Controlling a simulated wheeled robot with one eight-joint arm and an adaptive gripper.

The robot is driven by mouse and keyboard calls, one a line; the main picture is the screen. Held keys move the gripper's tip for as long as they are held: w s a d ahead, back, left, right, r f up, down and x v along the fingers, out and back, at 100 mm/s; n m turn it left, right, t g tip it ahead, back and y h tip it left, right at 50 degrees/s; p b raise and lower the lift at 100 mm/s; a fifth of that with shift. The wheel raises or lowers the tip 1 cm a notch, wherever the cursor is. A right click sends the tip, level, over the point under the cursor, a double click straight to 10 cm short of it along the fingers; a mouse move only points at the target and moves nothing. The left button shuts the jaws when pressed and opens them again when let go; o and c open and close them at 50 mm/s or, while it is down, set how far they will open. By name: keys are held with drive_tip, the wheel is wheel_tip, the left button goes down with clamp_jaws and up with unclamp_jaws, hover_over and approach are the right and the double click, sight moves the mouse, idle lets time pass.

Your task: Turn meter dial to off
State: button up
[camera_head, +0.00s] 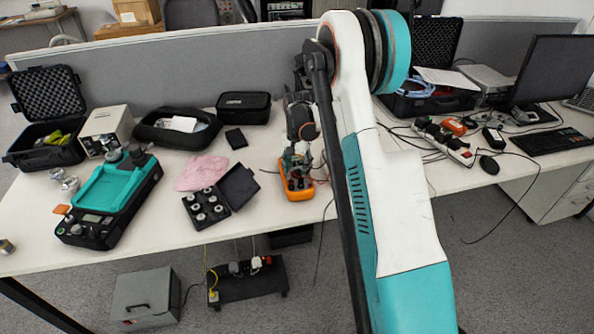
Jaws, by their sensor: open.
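An orange multimeter (297,193) lies on the white table, left of my arm. My gripper (296,163) is over the far part of the meter and points down at it. The jaws are open, with nothing seen between them. The meter's dial is mostly hidden or too small to make out, so its setting cannot be read. I cannot tell whether the fingertips touch the dial.
A black case of weights (206,207), a pink cloth (203,172) and a teal-topped device (108,190) stand to the left. A power strip (443,140) and cables lie to the right. A grey partition (180,72) runs behind. My arm hides the table right of the meter.

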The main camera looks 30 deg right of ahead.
drive_tip(key=shift+f, duration=0.15)
drive_tip(key=c, duration=1.1)
drive_tip(key=shift+o, duration=0.2)
drive_tip(key=shift+n, duration=0.3)
drive_tip(key=n, duration=0.3)
drive_tip(key=shift+w+a+n, duration=0.1)
drive_tip(key=shift+n, duration=1.9)
drive_tip(key=o, duration=1.1)
drive_tip(key=shift+c, duration=0.2)
